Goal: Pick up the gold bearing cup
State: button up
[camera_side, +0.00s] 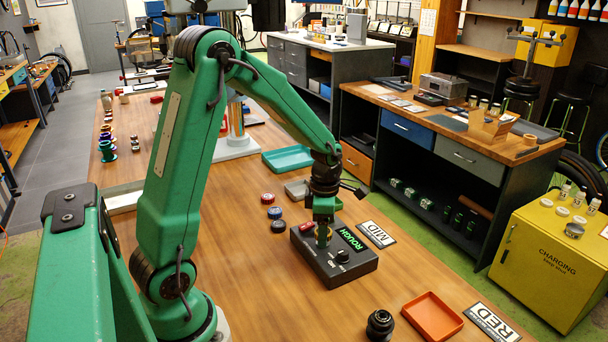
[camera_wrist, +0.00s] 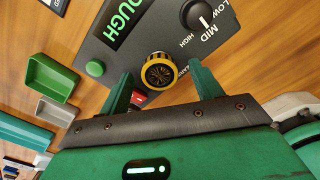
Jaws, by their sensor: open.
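The gold bearing cup (camera_wrist: 159,70), a round piece with a ribbed gold rim and dark centre, lies at the face of the black control box (camera_wrist: 145,35) in the wrist view. My gripper (camera_wrist: 161,72) is open, with one green finger on each side of the cup. I see a gap on both sides, and the cup is not gripped. In the side view, my gripper (camera_side: 323,238) points down over the left part of the control box (camera_side: 345,275). There the cup is mostly hidden by the fingers.
The box has a ROUGH display (camera_side: 352,239) and a dial (camera_side: 342,256). An orange tray (camera_side: 432,316) and a black stacked part (camera_side: 380,325) are in front. Bare wood lies between.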

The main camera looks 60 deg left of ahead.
dwell(0.5)
jog(key=c, duration=1.1)
jog(key=shift+r, duration=0.1)
jog(key=shift+r, duration=0.6)
notch_tip(320, 180, up, 2)
jog(key=shift+r, duration=0.15)
jog(key=s+d+r, duration=0.1)
jog(key=d+r, duration=0.1)
jog(key=d, duration=0.1)
jog(key=s+d+r, duration=0.1)
jog(key=d+r, duration=0.1)
jog(key=d, duration=0.2)
jog(key=s+d+r, duration=0.1)
jog(key=d+r, duration=0.2)
jog(key=d, duration=0.1)
jog(key=shift+d+r, duration=0.1)
jog(key=shift+d, duration=0.05)
